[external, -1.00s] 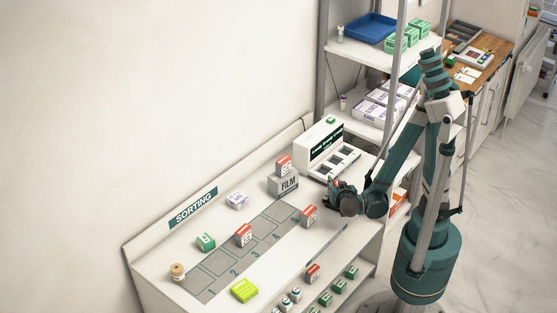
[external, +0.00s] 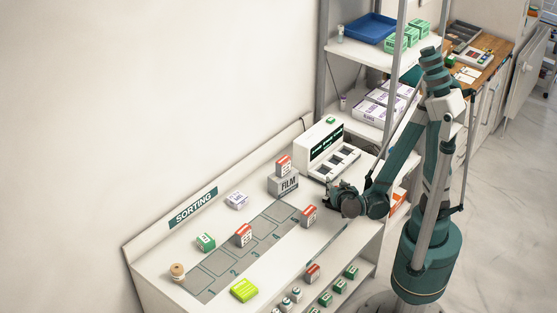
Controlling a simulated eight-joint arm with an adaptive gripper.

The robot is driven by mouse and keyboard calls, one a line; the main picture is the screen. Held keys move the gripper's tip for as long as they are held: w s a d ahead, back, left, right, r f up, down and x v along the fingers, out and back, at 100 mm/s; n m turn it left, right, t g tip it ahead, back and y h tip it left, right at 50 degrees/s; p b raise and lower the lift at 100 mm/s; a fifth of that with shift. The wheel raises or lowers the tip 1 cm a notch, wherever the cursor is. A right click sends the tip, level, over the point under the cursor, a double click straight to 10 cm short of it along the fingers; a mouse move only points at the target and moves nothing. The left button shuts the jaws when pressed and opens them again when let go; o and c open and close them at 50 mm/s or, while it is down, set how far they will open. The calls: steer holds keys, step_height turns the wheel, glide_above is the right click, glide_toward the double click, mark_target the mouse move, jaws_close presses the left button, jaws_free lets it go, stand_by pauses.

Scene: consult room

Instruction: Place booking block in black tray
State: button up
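My gripper (external: 333,188) is low over the right end of the white sorting table (external: 160,258), just in front of the white device. Its fingers are small and dark, and their opening cannot be made out. Several red-and-white blocks stand on the table: one on the grey strip (external: 243,235), one just left of my gripper (external: 309,216), one on top of the FILM box (external: 283,166) and one near the front edge (external: 312,273). I cannot tell which thing is the booking block. No black tray is clearly identifiable; a dark grey tray (external: 467,34) lies on the far wooden counter.
A white device (external: 330,150) with dark slots stands behind my gripper. A grey FILM box (external: 283,186), a green box (external: 205,242), a lime pad (external: 244,290) and a twine roll (external: 177,272) are on the table. A shelf rack with a blue tray (external: 366,28) stands behind.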

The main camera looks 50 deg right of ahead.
steer(key=shift+p+v, duration=1.2)
steer(key=shift+v, duration=3.75)
steer(key=shift+r, duration=0.15)
